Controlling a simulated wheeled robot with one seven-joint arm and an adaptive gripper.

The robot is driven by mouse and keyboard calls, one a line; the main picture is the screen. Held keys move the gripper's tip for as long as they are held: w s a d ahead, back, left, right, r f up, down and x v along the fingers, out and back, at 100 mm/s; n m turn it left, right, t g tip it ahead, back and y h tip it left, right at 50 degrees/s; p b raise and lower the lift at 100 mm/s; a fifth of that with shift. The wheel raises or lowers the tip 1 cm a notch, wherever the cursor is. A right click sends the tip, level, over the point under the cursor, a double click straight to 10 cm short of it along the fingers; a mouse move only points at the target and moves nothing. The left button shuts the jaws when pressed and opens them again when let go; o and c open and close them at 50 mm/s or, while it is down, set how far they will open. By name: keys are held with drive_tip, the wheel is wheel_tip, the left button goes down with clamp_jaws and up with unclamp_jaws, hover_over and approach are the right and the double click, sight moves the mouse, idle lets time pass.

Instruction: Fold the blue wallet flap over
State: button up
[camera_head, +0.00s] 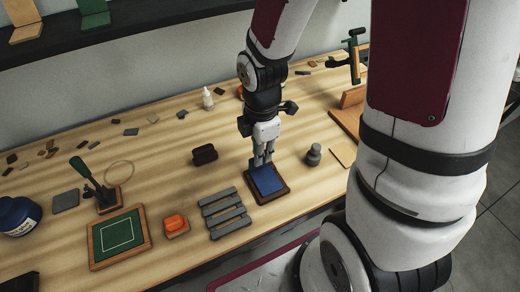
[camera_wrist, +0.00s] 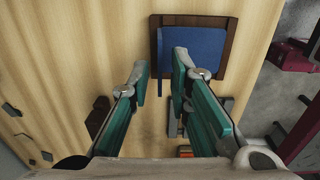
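The blue wallet (camera_head: 268,181) lies on a dark brown wooden board (camera_head: 272,199) near the table's front edge. In the wrist view the wallet (camera_wrist: 207,52) is at the top, right of centre, on its board (camera_wrist: 190,20). A narrow blue strip (camera_wrist: 160,62), perhaps the flap's edge, shows at its left, between my fingers. My gripper (camera_head: 263,160) points down at the wallet's far edge. In the wrist view my gripper (camera_wrist: 161,70) is open, with a gap between its teal pads. The right finger overlaps the wallet's left part. I cannot tell whether it touches.
A grey slatted rack (camera_head: 225,213) stands left of the board. A dark brown block (camera_head: 204,154) is behind it, and a dark grey weight (camera_head: 313,155) stands to the right. An orange block (camera_head: 176,225) and a green framed mat (camera_head: 118,237) lie further left.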

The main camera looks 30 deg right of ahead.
wheel_tip(320, 180, up, 7)
drive_tip(key=p, duration=0.5)
idle(0.4)
idle(0.4)
drive_tip(key=s+r+m+t, duration=0.2)
drive_tip(key=s+r+m, duration=0.5)
drive_tip(key=r+m, duration=0.2)
drive_tip(key=s+r+m+t, duration=0.3)
drive_tip(key=s+r+m, duration=0.3)
drive_tip(key=r, duration=0.8)
drive_tip(key=m, duration=0.3)
drive_tip(key=shift+s, duration=0.4)
drive_tip(key=shift+c, duration=0.5)
